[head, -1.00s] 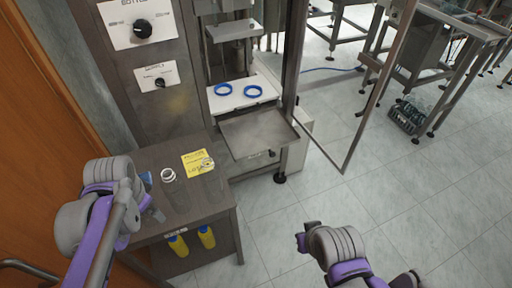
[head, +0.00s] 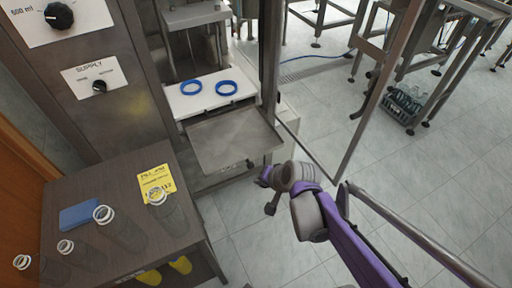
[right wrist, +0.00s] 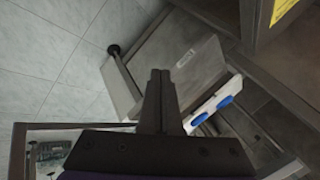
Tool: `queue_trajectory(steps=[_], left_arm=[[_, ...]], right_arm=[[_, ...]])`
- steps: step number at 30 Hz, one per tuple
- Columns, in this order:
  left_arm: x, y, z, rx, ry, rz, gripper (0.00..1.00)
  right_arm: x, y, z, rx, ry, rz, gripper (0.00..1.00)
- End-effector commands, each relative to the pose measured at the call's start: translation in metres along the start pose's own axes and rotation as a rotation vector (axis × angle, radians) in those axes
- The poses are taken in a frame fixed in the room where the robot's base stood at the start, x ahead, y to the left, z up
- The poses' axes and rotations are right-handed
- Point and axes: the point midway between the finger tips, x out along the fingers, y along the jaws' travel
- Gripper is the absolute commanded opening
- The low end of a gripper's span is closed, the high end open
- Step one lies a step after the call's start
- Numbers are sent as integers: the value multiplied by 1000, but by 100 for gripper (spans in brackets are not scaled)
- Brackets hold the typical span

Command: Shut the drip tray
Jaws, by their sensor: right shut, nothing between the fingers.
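The drip tray (head: 235,140) is a shallow grey metal tray below the white plate with two blue rings. It sticks out from the front of the machine, pulled open. My right gripper (head: 266,188) is at the tray's front right corner in the head view, low and close to it; contact cannot be told. My left gripper is not in view.
A dark side table (head: 120,222) stands left of the tray, with a blue block (head: 78,215), a yellow note (head: 155,183) and several clear bottles with white ring necks. An open door frame (head: 368,105) stands to the right. The tiled floor before the tray is clear.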

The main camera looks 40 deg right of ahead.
Motion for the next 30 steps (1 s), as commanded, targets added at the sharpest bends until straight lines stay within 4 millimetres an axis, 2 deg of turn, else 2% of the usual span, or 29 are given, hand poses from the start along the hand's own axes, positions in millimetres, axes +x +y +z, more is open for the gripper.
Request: queue_trajectory(steps=[1, 3, 6, 9, 14, 17, 30], left_arm=[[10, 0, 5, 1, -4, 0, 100], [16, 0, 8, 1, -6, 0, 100], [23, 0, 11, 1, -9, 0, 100], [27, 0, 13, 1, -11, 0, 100], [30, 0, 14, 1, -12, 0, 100], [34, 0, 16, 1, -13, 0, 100], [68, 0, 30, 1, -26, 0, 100]], right_arm=[[9, 18, -24, 132, 42, -15, 0], [12, 36, -52, 295, 90, -51, 0], [13, 58, -84, 477, 147, -100, 0], [11, 73, -104, 589, 184, -138, 0], [12, 82, -116, 653, 204, -161, 0], [22, 80, -117, 652, 201, -162, 0], [110, 73, -138, 648, 201, -160, 0]])
